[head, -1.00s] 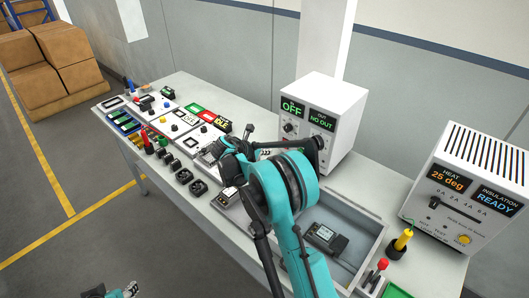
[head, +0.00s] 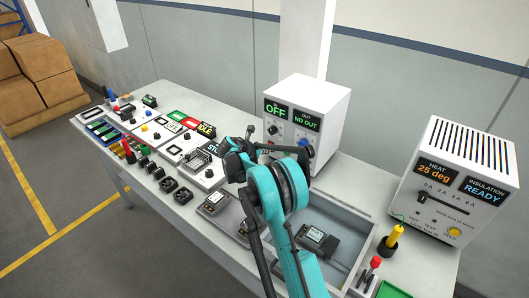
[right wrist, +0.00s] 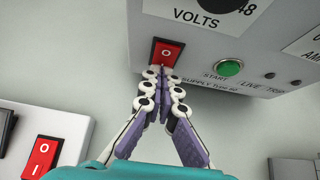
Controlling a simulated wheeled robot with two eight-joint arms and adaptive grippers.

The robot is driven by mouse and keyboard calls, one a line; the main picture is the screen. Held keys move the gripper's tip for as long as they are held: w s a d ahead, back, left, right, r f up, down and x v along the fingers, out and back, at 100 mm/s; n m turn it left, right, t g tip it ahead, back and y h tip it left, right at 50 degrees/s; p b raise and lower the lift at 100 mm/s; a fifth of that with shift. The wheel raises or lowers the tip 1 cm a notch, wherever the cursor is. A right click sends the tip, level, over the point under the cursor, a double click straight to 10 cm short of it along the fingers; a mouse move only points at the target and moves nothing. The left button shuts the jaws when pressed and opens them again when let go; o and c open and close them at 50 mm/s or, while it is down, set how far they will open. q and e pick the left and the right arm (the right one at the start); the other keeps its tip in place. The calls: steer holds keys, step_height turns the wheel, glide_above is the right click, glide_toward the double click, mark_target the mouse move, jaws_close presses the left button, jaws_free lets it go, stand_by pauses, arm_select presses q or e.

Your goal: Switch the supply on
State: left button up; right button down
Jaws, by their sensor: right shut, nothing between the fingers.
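The supply (head: 320,97) is a white box at the back of the bench, with displays reading OFF and NO OUT in the head view. In the right wrist view its red rocker switch (right wrist: 167,52), marked O, is on the front panel, below a dark VOLTS knob. A green START button (right wrist: 229,68) is to its right. My right gripper (right wrist: 162,72) is shut and empty, its tips at the lower edge of the red switch; I cannot tell whether they touch. In the head view my right arm hides part of the supply's lower front. My left gripper is out of view.
Another red rocker switch (right wrist: 42,157) is on a white box at lower left in the right wrist view. A heater box (head: 459,180) showing 25 deg and READY stands at right. A grey tray (head: 352,232) and several small parts cover the bench.

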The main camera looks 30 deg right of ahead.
steer(key=shift+w+d+f, duration=0.1)
steer(key=shift+d+f, duration=0.05)
steer(key=shift+d, duration=0.2)
steer(key=shift+a, duration=0.1)
steer(key=shift+r+p, duration=0.45)
steer(key=shift+r, duration=0.5)
